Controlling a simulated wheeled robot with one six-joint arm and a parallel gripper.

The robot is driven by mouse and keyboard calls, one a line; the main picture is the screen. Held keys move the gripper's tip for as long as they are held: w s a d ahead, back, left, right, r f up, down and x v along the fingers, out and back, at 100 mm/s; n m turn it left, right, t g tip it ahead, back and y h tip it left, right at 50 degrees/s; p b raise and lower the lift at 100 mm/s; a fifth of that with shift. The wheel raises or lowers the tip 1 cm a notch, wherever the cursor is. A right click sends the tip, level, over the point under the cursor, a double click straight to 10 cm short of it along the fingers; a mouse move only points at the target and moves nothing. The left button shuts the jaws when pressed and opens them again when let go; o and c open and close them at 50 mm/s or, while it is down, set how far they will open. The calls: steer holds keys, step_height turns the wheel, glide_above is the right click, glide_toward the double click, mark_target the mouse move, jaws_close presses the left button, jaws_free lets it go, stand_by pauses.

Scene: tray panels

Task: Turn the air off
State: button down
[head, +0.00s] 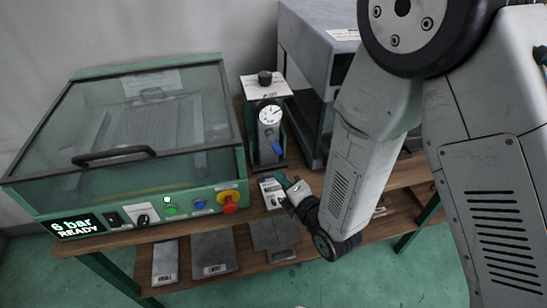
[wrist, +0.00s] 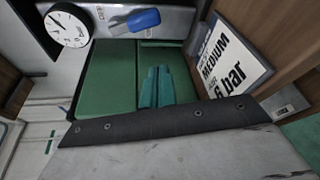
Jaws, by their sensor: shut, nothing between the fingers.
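The air unit (head: 268,135) stands on the bench in the middle of the head view, with a black knob (head: 265,78) on top and a round white gauge (head: 269,115) below it. A blue lever (head: 278,149) sits low on its front; it also shows in the wrist view (wrist: 143,20), near the gauge (wrist: 68,27). My gripper (head: 283,181) is in front of and below the lever, apart from it. In the wrist view its teal fingers (wrist: 157,87) are together and empty. The gauge needle is too small to read surely.
A green machine (head: 125,200) with a clear lid stands left; its display (head: 76,227) reads "6 bar READY". A red knob (head: 230,207) is at its right end. A card (wrist: 232,65) reading "MEDIUM" and "6 bar" lies near my gripper. A grey box (head: 318,50) stands behind right.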

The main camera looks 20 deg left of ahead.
mark_target(274, 142)
steer(key=shift+s+a+f+n, duration=0.25)
steer(key=shift+s+n, duration=0.15)
steer(key=shift+s, duration=0.1)
steer(key=shift+w, duration=0.1)
steer(key=shift+w+a, duration=0.2)
steer(key=shift+a, duration=0.1)
steer(key=x, duration=0.9)
steer(key=shift+w+a+r, duration=0.1)
steer(key=shift+w, duration=0.1)
steer(key=shift+w+d+r, duration=0.25)
steer(key=shift+w+d, duration=0.05)
steer(key=shift+d, duration=0.3)
steer(key=shift+w+d+r, duration=0.25)
steer(key=shift+w+d, duration=0.05)
steer(key=shift+d, duration=0.3)
steer(key=shift+w+d+r, duration=0.15)
steer(key=shift+w+d, duration=0.05)
steer(key=shift+d, duration=0.2)
